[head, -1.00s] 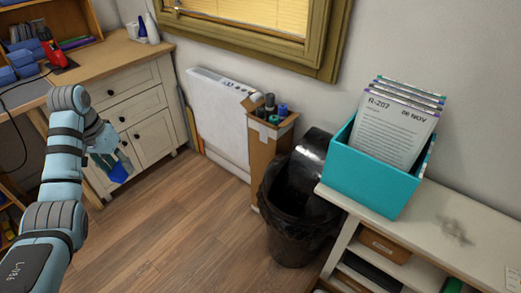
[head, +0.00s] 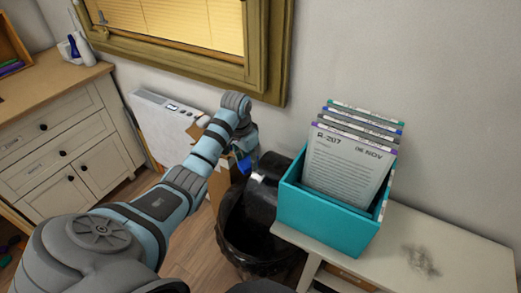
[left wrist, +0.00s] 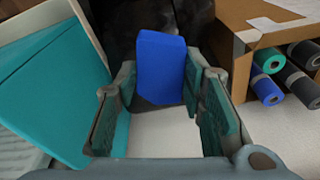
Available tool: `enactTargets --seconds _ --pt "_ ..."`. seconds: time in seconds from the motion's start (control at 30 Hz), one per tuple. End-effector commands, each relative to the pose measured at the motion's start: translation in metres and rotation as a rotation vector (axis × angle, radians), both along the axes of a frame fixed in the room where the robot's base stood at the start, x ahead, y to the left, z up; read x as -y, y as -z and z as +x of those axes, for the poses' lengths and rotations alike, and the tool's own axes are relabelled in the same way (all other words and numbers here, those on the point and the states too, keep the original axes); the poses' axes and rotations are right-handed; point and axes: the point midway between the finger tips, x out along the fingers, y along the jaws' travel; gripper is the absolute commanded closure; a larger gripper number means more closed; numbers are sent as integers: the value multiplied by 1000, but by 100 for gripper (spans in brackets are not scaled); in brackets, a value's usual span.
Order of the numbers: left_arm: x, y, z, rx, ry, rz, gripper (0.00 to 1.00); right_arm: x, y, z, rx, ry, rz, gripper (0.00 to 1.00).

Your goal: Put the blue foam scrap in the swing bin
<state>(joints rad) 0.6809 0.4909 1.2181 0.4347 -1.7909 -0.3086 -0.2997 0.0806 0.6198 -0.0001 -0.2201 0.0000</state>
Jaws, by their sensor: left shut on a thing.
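The blue foam scrap (left wrist: 160,65) is a blue block between the fingers of my left gripper (left wrist: 163,100) in the left wrist view. The gripper is shut on it. In the head view, the left gripper (head: 243,152) hangs above and behind the bin, with a bit of the blue foam scrap (head: 245,166) showing under it. The black swing bin (head: 240,245) stands on the floor with a dark liner at its rim. Its shiny black lid (head: 262,200) stands up at the back. My forearm hides part of the bin's left side. My right gripper is out of view.
A teal box (head: 320,225) of upright cards stands on the white shelf unit (head: 460,255), right beside the bin. A cardboard box (left wrist: 240,45) with several rolls stands on the bin's other side. A white panel heater (head: 165,125) is against the wall.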

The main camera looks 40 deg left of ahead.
Motion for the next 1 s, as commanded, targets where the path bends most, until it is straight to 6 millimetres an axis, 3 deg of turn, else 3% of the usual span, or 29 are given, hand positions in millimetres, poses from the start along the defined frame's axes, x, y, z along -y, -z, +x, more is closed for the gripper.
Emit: enactTargets --seconds 0.03,0.1,0.2,0.3,0.57,1.0 --pt "11 -2 -14 -15 54 -3 75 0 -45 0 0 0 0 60" --pt "27 24 -36 -15 135 -7 75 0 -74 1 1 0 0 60" --pt "46 54 -69 -9 221 -14 75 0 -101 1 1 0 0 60" --pt "55 73 -89 -2 265 -17 75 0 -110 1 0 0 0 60" --pt "57 106 -95 2 274 -17 75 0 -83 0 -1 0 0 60" --pt "56 178 -96 1 272 -16 75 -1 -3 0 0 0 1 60"
